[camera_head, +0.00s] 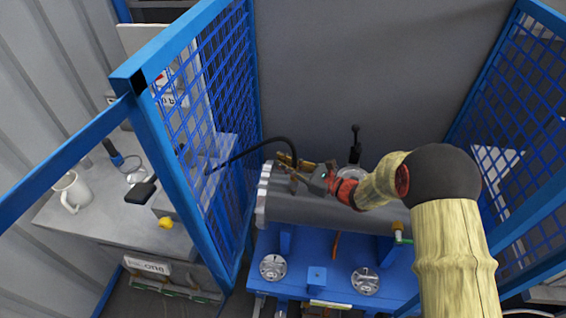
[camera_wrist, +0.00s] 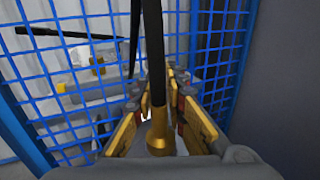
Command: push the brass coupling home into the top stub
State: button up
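The brass coupling (camera_wrist: 158,134) is on the end of a black hose (camera_wrist: 155,55) in the wrist view. It lies between my gripper's two yellow-padded fingers, with gaps showing on both sides. My gripper (camera_head: 289,169) looks open, its fingers around the coupling without visible contact. In the head view it is over the left end of the grey flanged shell (camera_head: 310,211), and the hose (camera_head: 275,141) arches away to the left from there. The top stub is not clearly seen; my gripper and the coupling cover that area.
A blue mesh fence (camera_head: 225,95) stands close on the left and another mesh panel (camera_head: 530,90) on the right. A black-handled valve (camera_head: 355,143) rises behind the shell. The shell rests on a blue stand (camera_head: 317,277). A bench with a white mug (camera_head: 72,190) is beyond the left fence.

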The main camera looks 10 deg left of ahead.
jog(key=o, duration=0.4)
jog(key=shift+d, duration=0.1)
jog(key=v, duration=1.1)
jog(key=shift+d, duration=0.4)
jog(key=shift+s, duration=0.1)
